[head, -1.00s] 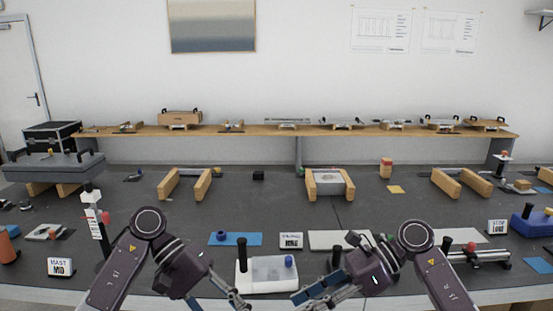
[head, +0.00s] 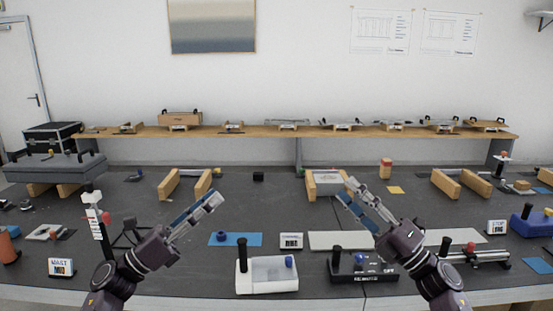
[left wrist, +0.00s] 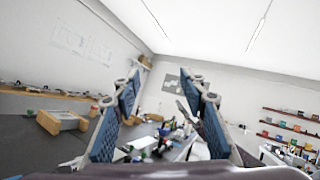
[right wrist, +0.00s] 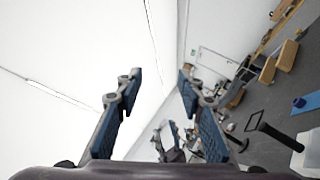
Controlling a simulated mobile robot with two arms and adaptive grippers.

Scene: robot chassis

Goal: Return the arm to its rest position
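My left gripper (head: 210,203) is raised above the bench, pointing up and to the right. In the left wrist view its fingers (left wrist: 160,100) stand apart with nothing between them. My right gripper (head: 352,193) is raised too, pointing up and to the left, in front of the wooden block stand. In the right wrist view its fingers (right wrist: 158,100) are apart and empty. Both wrist cameras look out over the room.
The dark bench (head: 280,205) holds a white box with a black handle (head: 267,275), a black control box (head: 362,268), a blue mat (head: 235,239) and wooden supports (head: 462,184). A wooden shelf (head: 270,134) runs behind. The middle of the bench between the grippers is mostly clear.

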